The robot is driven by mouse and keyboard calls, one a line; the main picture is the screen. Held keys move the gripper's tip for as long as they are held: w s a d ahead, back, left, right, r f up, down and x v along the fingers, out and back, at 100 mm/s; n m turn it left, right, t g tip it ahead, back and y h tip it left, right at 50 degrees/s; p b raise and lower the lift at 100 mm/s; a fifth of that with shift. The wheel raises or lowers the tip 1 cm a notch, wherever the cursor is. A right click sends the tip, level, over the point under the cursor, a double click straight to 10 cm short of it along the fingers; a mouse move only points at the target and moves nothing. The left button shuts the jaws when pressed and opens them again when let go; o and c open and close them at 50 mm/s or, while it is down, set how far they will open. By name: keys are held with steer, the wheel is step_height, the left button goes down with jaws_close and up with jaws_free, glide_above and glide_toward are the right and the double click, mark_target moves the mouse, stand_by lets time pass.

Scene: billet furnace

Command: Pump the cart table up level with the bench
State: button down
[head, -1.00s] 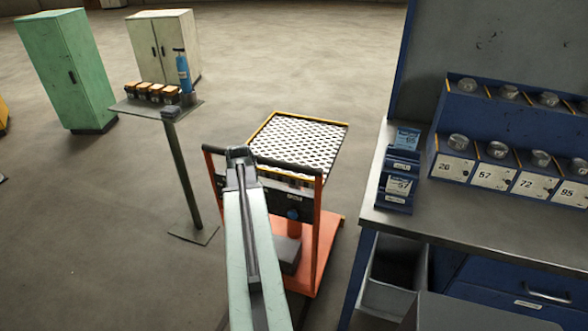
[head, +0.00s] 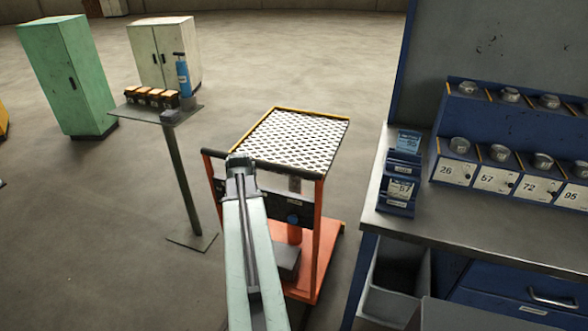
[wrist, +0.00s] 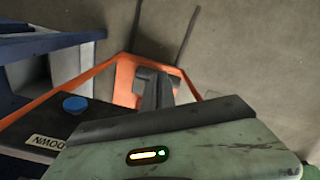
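The cart is orange, with a perforated pale table top (head: 295,138) edged in yellow, standing left of the bench. A post shows under the top, which sits above the cart's dark front panel (head: 262,203). The bench (head: 470,225) has a grey top and blue body. My gripper (head: 240,160) is at the cart's handle side, in front of the table top; its fingers are too unclear to tell open from shut.
A stand (head: 183,180) with several small boxes and a blue bottle (head: 183,75) is left of the cart. Green (head: 68,75) and cream (head: 165,52) cabinets stand behind. A narrow floor gap separates cart and bench.

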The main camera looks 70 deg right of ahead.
steer(key=r+p, duration=0.4)
steer(key=d+r+p, duration=0.1)
steer(key=r+p, duration=0.1)
steer(key=r, duration=0.1)
steer(key=shift+f, duration=0.2)
stand_by(0.4)
steer(key=a+r+p, duration=0.2)
steer(key=r+p, duration=0.1)
steer(key=a+r+p, duration=0.1)
steer(key=r, duration=0.1)
steer(key=shift+a+p, duration=0.1)
steer(key=shift+p, duration=0.25)
steer(key=shift+w, duration=0.1)
